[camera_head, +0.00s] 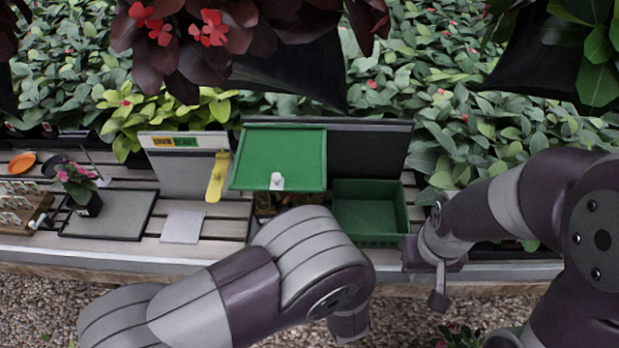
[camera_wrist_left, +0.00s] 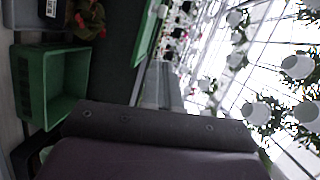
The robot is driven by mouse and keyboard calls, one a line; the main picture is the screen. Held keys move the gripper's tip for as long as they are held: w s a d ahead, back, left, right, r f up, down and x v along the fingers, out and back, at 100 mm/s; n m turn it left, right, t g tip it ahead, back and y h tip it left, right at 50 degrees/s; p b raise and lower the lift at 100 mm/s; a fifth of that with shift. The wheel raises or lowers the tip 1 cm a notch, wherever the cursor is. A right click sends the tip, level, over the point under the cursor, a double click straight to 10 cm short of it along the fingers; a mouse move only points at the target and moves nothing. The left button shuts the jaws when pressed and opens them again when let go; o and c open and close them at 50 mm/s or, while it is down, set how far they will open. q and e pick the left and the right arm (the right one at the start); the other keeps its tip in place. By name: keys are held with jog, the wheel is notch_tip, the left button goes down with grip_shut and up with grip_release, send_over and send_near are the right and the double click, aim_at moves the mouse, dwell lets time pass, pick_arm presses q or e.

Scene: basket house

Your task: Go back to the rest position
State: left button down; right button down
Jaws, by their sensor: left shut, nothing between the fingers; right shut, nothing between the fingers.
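My right gripper (camera_head: 438,300) hangs in front of the bench's front edge, fingers pointing down, shut and empty. It is below and right of the green crate (camera_head: 392,237), apart from it. My left arm comes in from the lower left and bends in front of the bench; its gripper does not show in the head view. The left wrist view is partly filled by a dark grey and purple part of my own body, with no fingers visible. The green crate also shows in the left wrist view (camera_wrist_left: 38,90) at the left.
A slatted bench (camera_head: 225,225) carries a green panel (camera_head: 290,150), a yellow-handled board (camera_head: 185,170), a dark tray (camera_head: 105,222), a potted plant (camera_head: 85,195) and an orange dish (camera_head: 22,163). Foliage hangs above. Gravel (camera_head: 50,310) lies in front of the bench.

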pick_arm(q)
jog(key=s+d+f+n+g+h, duration=0.45)
jog(key=d+f+g+h, duration=0.2)
jog(key=f+g, duration=0.25)
jog(key=s+a+r+n+g, duration=0.2)
jog(key=a+r, duration=0.1)
jog(key=a, duration=0.5)
jog(key=s+a+r+n+g+y, duration=0.1)
jog(key=a+r+n, duration=0.2)
jog(key=a, duration=0.5)
jog(key=s+a+r+n+g, duration=0.2)
jog(key=a+r, duration=0.3)
jog(key=a, duration=0.3)
jog(key=shift+s+n+g, duration=0.3)
jog(key=shift+s+n, duration=0.05)
jog(key=shift+n, duration=0.4)
jog(key=shift+a, duration=0.2)
